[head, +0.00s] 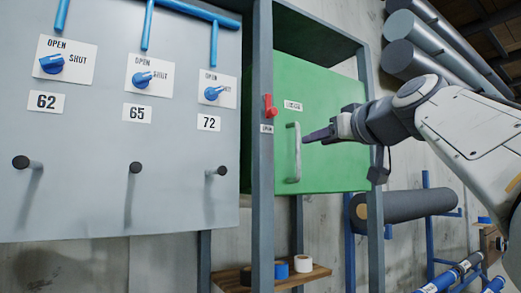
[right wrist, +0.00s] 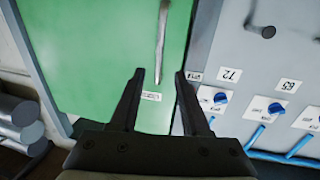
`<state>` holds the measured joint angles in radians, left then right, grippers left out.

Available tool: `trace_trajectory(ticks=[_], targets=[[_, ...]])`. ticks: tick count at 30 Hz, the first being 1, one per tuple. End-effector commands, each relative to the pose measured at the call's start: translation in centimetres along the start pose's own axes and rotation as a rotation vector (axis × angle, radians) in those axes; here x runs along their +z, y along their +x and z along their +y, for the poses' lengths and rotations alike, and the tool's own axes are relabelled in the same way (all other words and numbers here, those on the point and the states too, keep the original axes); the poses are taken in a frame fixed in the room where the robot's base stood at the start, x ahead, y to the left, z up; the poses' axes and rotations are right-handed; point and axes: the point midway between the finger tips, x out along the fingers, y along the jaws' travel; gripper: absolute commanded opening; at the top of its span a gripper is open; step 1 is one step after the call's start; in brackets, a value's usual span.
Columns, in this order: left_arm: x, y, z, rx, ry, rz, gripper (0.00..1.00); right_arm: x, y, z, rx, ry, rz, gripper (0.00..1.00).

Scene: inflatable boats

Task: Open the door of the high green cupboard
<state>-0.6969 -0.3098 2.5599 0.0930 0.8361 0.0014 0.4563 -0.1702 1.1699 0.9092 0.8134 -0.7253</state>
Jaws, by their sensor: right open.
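The green cupboard door (head: 335,110) stands between grey posts in the head view and appears closed. It has a pale upright bar handle (head: 296,160) near its left edge. A red latch (head: 269,107) sits on the post beside it, above an OPEN label. My right gripper (head: 306,138) is just right of the handle, its fingers pointing left. In the right wrist view, my right gripper (right wrist: 159,73) is open and empty. The handle (right wrist: 161,40) shows between and beyond its fingertips; I cannot tell whether they touch it. My left gripper is not in view.
A grey panel (head: 100,200) with blue knobs and dark pegs stands left of the cupboard. A wooden shelf (head: 310,273) with tape rolls is below. Grey rolls (head: 405,60) hang at the upper right, and a dark roll (head: 410,205) lies on a blue rack.

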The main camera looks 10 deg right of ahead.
Motion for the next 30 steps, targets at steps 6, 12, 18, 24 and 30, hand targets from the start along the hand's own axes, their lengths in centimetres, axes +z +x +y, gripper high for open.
trace_trajectory(ticks=[6, 12, 18, 24, 30], targets=[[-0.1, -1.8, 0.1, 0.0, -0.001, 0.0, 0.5, -0.6, 2.7, 0.0, -0.002, -0.001, 0.003, 0.47], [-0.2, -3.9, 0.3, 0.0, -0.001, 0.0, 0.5, -0.7, 6.6, 0.1, -0.001, -0.001, 0.001, 0.47], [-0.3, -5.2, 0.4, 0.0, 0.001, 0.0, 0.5, -0.5, 9.3, 0.1, 0.001, -0.001, 0.003, 0.47], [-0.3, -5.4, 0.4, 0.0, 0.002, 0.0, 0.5, -0.3, 10.2, 0.1, 0.002, -0.002, 0.004, 0.47], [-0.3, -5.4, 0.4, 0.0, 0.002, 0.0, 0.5, -0.2, 10.2, 0.1, 0.003, -0.002, 0.004, 0.47]])
